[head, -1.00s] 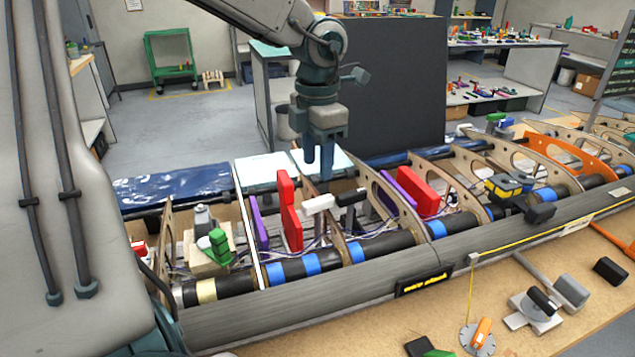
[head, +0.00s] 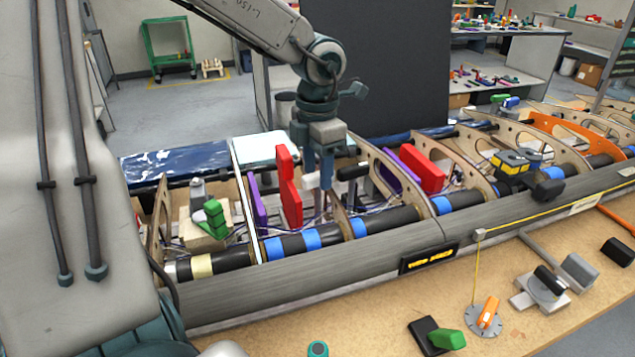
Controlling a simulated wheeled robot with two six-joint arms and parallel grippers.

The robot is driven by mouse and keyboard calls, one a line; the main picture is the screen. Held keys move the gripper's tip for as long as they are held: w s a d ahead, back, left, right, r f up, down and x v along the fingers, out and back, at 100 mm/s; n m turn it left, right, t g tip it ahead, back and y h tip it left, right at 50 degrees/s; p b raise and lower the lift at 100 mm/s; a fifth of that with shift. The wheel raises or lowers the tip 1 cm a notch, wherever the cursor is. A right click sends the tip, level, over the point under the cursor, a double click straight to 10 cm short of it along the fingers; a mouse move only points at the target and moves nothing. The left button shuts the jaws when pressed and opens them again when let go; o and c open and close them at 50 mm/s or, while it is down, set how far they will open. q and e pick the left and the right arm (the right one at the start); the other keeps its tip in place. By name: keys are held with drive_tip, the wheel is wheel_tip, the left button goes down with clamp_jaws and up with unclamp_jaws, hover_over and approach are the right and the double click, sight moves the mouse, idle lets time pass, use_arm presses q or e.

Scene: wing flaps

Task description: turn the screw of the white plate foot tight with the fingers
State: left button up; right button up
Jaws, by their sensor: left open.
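A white block with a black part beside it sits inside the open wing, between two wooden ribs. I take the white block (head: 311,181) for the white plate foot. The black part (head: 353,172) is just right of it. My left gripper (head: 319,180) points straight down at the white block, with its fingers open and partly covering it. I cannot tell whether the fingers touch it or stand in front of it. The screw itself is hidden or too small to make out. My right gripper is not in view.
Red blocks (head: 288,188) stand close left of my gripper, and another red block (head: 420,170) stands to the right. A green-handled clamp (head: 214,218) is further left. Clamps and an orange-handled dial (head: 486,318) lie on the bench in front.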

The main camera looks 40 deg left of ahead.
sight(318, 212)
use_arm(q)
drive_tip(key=shift+f, duration=1.4)
